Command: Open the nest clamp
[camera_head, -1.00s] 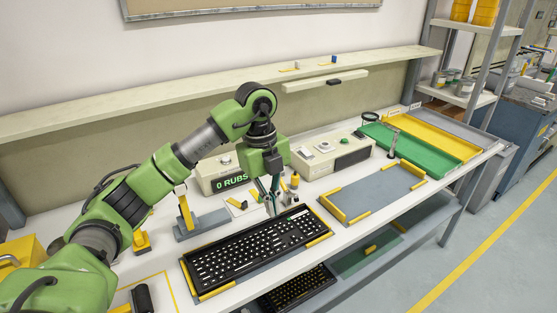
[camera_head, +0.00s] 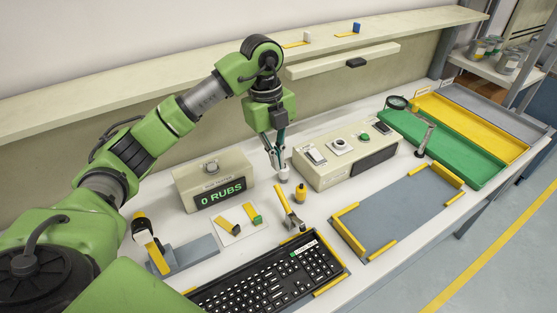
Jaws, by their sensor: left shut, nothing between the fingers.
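A black keyboard (camera_head: 262,287) lies in a grey nest with yellow rails (camera_head: 332,284) at the bottom middle. The nest clamp (camera_head: 292,219), with an upright, tilted yellow handle (camera_head: 282,196), stands at the keyboard's back edge. I cannot tell from its small size whether its arm presses on the keyboard. My right gripper is out of view.
Behind are the "0 RUBS" box (camera_head: 213,169) and a control box (camera_head: 346,152). An empty grey nest (camera_head: 405,212) and green tray (camera_head: 441,150) lie right. A yellow-handled fixture (camera_head: 186,254) stands left.

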